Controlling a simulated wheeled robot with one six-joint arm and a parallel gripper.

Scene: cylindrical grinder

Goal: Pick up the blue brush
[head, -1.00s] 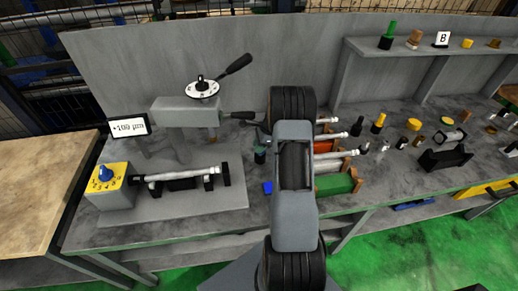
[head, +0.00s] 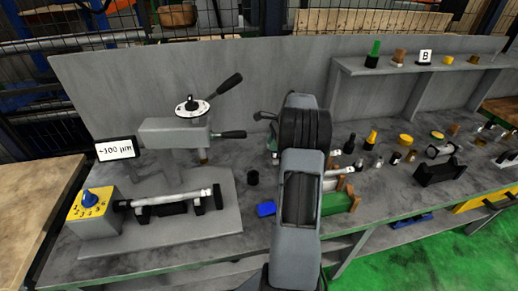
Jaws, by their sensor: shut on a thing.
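My arm fills the middle of the head view and hides most of my gripper (head: 269,126), which shows only as a small part at the arm's left edge. It is shut on the blue brush (head: 273,145), of which just a small bluish-green sliver shows beside the arm. The brush is above the bench, to the upper right of a small dark cup (head: 252,178). The cup looks empty. The jaws and most of the brush are hidden.
The grinder (head: 174,133) with its levers stands left of my arm, with a yellow dial box (head: 91,204) at its left end. A blue block (head: 265,209) lies by the arm. A green bin (head: 337,203) and several small tools stand right; a shelf (head: 440,62) is behind.

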